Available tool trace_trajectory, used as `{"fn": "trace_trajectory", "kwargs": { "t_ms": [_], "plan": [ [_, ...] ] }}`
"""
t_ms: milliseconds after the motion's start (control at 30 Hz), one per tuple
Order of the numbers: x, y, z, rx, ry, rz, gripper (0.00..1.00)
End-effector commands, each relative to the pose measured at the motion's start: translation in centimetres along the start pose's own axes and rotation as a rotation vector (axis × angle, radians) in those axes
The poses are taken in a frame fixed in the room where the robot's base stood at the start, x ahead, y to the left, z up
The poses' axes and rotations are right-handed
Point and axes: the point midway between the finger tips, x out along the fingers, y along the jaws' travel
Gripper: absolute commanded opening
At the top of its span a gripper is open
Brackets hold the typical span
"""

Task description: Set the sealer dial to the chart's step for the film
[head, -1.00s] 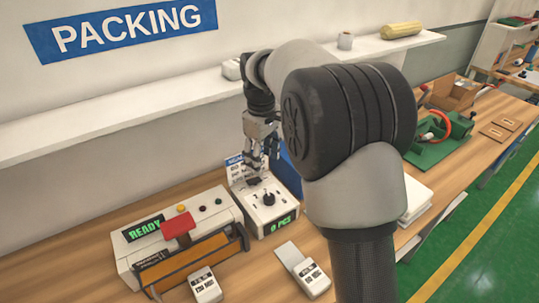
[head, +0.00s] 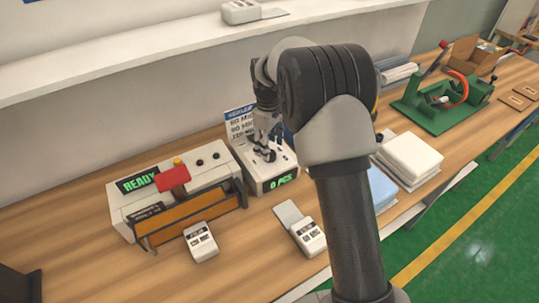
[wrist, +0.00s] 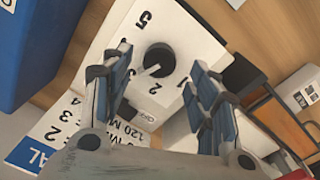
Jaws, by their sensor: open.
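The sealer (head: 215,172) is a white box with a READY display, and beside it stands a white dial unit (head: 262,172) reading 0 PCS. In the wrist view the black dial (wrist: 160,55) has a white pointer aimed near the 2 and 3 side; the exact step is unclear. My gripper (wrist: 160,62) is open, its fingers on either side of the dial; contact cannot be told. It also shows over the unit in the head view (head: 264,152). The chart (head: 240,122) stands behind the dial, partly hidden; "120 M" reads on it in the wrist view (wrist: 125,130).
Two white handheld gauges lie in front, one left (head: 201,242) and one right (head: 308,237) by a grey strip (head: 289,213). White stacked sheets (head: 410,157) and a green fixture (head: 440,98) are to the right. A shelf (head: 150,62) runs behind.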

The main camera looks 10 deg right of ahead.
Motion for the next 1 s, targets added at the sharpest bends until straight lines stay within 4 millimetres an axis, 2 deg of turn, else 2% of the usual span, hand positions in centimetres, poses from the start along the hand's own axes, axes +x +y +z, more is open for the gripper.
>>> {"fn": "trace_trajectory", "kwargs": {
  "t_ms": [33, 200, 600, 1000],
  "plan": [
    [1.1, 0.0, 0.1, 0.000, -0.002, -0.001, 0.54],
    [3.0, 0.0, 0.0, 0.000, -0.001, 0.000, 0.54],
    [3.5, 0.0, 0.0, 0.000, 0.001, 0.001, 0.54],
    [3.5, 0.0, 0.0, 0.000, 0.000, 0.000, 0.28]
  ]
}}
